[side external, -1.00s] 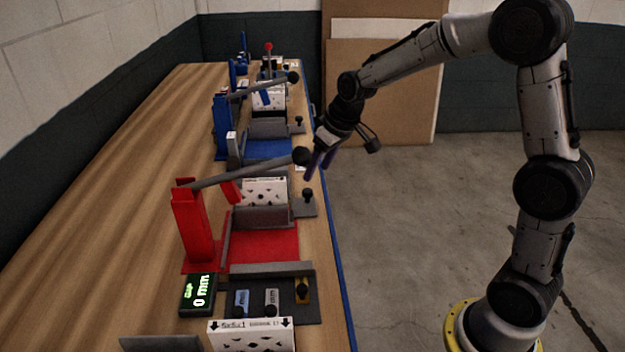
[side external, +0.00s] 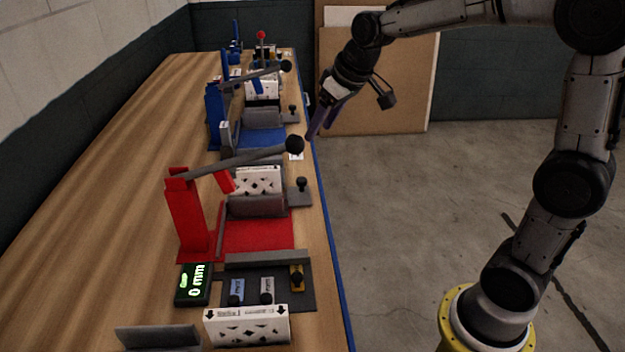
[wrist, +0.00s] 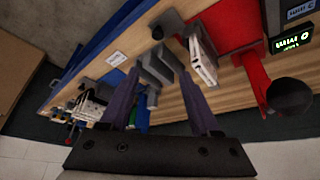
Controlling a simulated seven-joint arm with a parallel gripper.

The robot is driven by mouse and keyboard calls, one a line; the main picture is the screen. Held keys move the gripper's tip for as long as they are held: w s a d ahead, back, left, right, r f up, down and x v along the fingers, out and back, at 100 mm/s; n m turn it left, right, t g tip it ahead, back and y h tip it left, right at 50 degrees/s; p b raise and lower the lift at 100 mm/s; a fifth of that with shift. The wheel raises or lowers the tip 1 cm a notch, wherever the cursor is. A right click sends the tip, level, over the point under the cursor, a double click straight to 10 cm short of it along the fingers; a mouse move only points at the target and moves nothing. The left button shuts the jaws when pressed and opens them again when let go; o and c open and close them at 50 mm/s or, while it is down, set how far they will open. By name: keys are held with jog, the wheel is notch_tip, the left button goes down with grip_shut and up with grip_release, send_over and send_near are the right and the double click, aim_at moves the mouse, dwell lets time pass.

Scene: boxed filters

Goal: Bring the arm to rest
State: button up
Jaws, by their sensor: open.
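My gripper (side external: 318,128) hangs in the air at the table's right edge, past the black knob (side external: 295,145) of the red press's lever (side external: 235,163). Its two purple fingers are apart, with nothing held between them; they also show in the wrist view (wrist: 158,80). My gripper is clear of the knob in the side view. The lever lies nearly level, rising slightly toward the knob. The wrist view looks over the table edge, with a dark knob (wrist: 290,97) at the right.
The red press (side external: 188,220) stands on the wooden table (side external: 110,200). A blue press (side external: 214,115) stands farther back. A display (side external: 193,284), a dark tray (side external: 310,297) and a white filter box (side external: 247,328) are in front. The floor (side external: 420,220) right of the table is open.

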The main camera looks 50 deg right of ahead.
jog(key=s+a+r+t, duration=0.1)
jog(key=s+a+r, duration=0.1)
jog(key=s+r, duration=0.3)
jog(key=s+a+f, duration=0.1)
jog(key=s+f, duration=0.2)
jog(key=s, duration=0.7)
jog(key=s+a+f, duration=0.1)
jog(key=s+f, duration=0.3)
jog(key=s, duration=0.6)
jog(key=shift+s+a+f+g, duration=0.2)
jog(key=shift+s+g, duration=0.05)
jog(key=shift+g, duration=0.15)
